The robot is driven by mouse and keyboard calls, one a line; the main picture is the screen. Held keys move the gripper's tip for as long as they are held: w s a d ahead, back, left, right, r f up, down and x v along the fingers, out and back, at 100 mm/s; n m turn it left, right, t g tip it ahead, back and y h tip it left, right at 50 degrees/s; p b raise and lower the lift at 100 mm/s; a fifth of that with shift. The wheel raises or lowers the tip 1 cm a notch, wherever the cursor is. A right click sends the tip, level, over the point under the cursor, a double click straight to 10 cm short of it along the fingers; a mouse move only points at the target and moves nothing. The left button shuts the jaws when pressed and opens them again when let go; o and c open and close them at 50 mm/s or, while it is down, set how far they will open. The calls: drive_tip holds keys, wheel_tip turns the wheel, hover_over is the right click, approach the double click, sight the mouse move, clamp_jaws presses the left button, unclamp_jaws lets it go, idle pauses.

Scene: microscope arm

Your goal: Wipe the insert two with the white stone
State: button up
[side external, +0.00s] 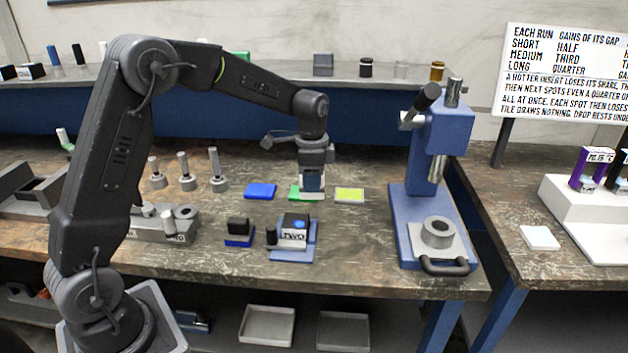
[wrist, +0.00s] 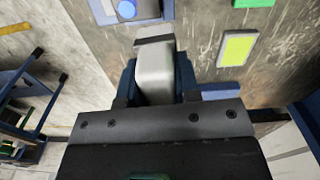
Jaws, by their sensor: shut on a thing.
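My gripper (side external: 312,183) is shut on the white stone (side external: 312,195), which hangs below its fingers above the table. In the wrist view the stone (wrist: 157,75) is a pale block with a dark end, clasped between the blue fingers. Insert two (side external: 293,230) is a small block marked TWO with a dark top and a blue spot. It sits on a grey-blue holder (side external: 308,250), nearer the table's front than my gripper. In the wrist view, part of the insert with its blue spot (wrist: 127,8) shows at the top edge. The stone is apart from it.
A green pad (side external: 294,190) is partly hidden behind the gripper, between a blue pad (side external: 260,191) and a yellow-green tile (side external: 349,195). A black block (side external: 239,227) stands left of insert two.

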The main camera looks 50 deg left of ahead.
drive_tip(key=shift+c, duration=1.4)
drive_tip(key=s+d+r, duration=0.2)
drive_tip(key=s+d, duration=0.1)
drive_tip(key=shift+s+a+f, duration=0.1)
drive_tip(key=shift+a+f, duration=0.05)
drive_tip(key=shift+f, duration=1.6)
drive_tip(key=shift+a+f, duration=0.1)
drive_tip(key=shift+f, duration=1.6)
drive_tip(key=shift+s+a+f, duration=0.1)
drive_tip(key=shift+a+f, duration=0.05)
drive_tip(key=shift+f, duration=0.2)
drive_tip(key=shift+c, duration=0.4)
drive_tip(key=shift+s+a+f, duration=0.2)
drive_tip(key=shift+s+a, duration=1.15)
drive_tip(key=w+d, duration=0.2)
drive_tip(key=d, duration=0.1)
drive_tip(key=shift+w, duration=0.4)
drive_tip(key=shift+w+r, duration=0.1)
drive_tip(key=shift+r, duration=0.05)
wheel_tip(320, 180, up, 8)
